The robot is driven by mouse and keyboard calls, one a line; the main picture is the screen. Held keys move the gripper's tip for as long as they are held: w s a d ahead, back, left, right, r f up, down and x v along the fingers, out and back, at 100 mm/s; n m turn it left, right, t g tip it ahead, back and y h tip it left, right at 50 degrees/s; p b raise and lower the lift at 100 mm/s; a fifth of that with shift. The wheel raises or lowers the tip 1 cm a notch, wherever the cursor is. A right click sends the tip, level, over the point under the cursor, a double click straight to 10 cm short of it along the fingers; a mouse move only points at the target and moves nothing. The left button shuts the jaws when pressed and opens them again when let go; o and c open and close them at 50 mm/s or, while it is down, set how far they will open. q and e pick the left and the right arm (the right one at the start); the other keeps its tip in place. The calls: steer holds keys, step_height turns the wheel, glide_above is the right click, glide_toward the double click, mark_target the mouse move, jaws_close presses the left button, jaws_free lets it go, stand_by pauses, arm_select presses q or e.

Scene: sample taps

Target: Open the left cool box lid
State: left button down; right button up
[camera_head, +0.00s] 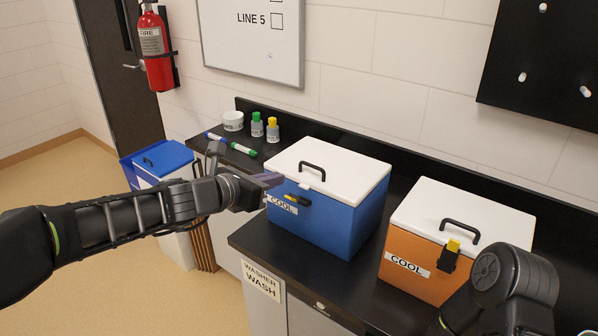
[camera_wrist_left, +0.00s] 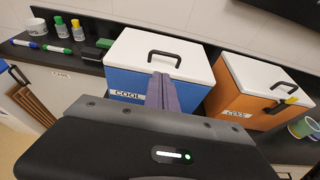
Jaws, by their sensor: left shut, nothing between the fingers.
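The left cool box (camera_head: 335,220) is blue with a white lid (camera_head: 325,166), which lies shut on it. A black handle (camera_head: 312,171) is on top of the lid. Its black and yellow latch (camera_head: 297,200) sticks out from the front, apparently swung down off the lid edge. My left gripper (camera_head: 268,180) is shut and empty, at the box's front left near the lid edge. In the left wrist view its fingers (camera_wrist_left: 163,92) overlap the box front and hide the latch; contact cannot be told. Only part of my right arm shows at lower right; its fingers are hidden.
An orange cool box (camera_head: 415,275) with a shut white lid and upright latch stands to the right on the black counter (camera_head: 285,262). Bottles (camera_head: 272,130), a white cup (camera_head: 233,120) and markers (camera_head: 240,149) are at the left back. A wall backs the counter.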

mark_target(300, 185)
arm_select(q)
steer(key=shift+w+f, duration=0.1)
steer(key=shift+w+d, duration=0.1)
steer(key=shift+d, duration=0.05)
steer(key=x, duration=0.9)
steer(key=shift+w+d+f, duration=0.15)
steer(key=shift+w+f, duration=0.05)
steer(key=shift+w, duration=0.1)
steer(key=shift+d+r, duration=0.1)
steer(key=shift+r, duration=0.05)
